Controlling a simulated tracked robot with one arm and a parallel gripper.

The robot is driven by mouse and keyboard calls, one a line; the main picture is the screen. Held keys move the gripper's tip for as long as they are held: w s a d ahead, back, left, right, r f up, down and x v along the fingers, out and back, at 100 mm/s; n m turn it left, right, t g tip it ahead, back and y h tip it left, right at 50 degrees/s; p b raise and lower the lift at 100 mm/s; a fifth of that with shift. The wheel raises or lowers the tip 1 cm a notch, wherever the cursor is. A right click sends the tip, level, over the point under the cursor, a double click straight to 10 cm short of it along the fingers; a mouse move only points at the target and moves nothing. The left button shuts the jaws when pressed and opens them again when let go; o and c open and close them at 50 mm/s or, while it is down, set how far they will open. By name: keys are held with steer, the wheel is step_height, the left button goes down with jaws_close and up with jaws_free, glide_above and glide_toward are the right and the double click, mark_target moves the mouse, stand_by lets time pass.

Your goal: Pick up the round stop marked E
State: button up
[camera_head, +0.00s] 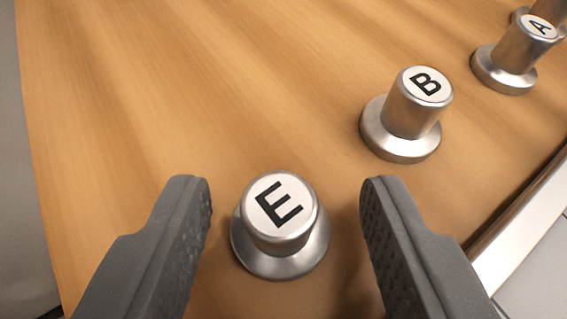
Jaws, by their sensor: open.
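The round stop marked E (280,225) is a metal cylinder on a wider round base, with a white top bearing a black E. It stands upright on the wooden table at the lower middle of the head camera view. My gripper (286,190) is open, with one dark textured finger to the left of the stop and one to the right. A gap shows between each finger and the stop, so neither appears to touch it.
A similar stop marked B (411,115) stands behind and to the right. A stop marked A (512,55) and another partly cut-off stop (549,10) are at the upper right. A metal edge strip (520,220) runs along the right. The wooden surface (180,90) at upper left is clear.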

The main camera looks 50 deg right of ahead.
steer(key=shift+f, duration=0.1)
jaws_close()
stand_by(0.3)
